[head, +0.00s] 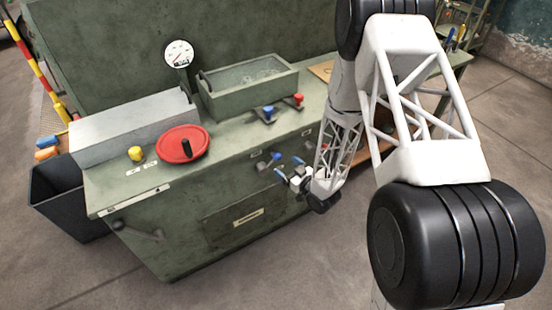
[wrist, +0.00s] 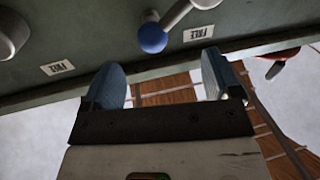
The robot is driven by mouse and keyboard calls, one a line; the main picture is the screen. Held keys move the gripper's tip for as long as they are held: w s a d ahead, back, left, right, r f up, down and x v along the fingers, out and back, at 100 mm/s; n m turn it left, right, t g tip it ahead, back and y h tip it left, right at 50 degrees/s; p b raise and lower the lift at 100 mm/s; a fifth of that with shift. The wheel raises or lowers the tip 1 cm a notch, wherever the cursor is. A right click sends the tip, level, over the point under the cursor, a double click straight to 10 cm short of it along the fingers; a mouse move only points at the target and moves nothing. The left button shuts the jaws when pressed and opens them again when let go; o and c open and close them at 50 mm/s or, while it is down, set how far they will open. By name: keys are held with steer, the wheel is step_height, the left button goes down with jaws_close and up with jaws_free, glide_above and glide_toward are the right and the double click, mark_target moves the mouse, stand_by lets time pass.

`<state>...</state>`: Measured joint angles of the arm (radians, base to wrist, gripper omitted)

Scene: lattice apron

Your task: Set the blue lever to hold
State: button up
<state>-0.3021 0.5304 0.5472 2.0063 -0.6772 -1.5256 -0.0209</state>
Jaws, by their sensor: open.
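The blue lever is a pale metal rod with a blue ball knob (wrist: 152,38) on the bench's front panel, seen at the top of the wrist view. In the head view its blue knob (head: 276,156) shows on the green front face. My gripper (head: 289,167) is at the front panel, just below the knob in the head view. In the wrist view my gripper (wrist: 161,66) is open with two blue fingers apart and nothing between them. The knob is beyond the fingertips.
A grey knob (wrist: 10,35) and a red lever (wrist: 280,62) flank the blue lever in the wrist view. Another blue handle (head: 267,112) and a red one (head: 298,100) stand on the bench top. A red wheel (head: 181,145) is further left. Floor in front is clear.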

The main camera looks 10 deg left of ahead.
mark_target(278, 160)
steer(key=shift+x, duration=3.4)
steer(key=shift+c, duration=0.2)
steer(key=c, duration=1.2)
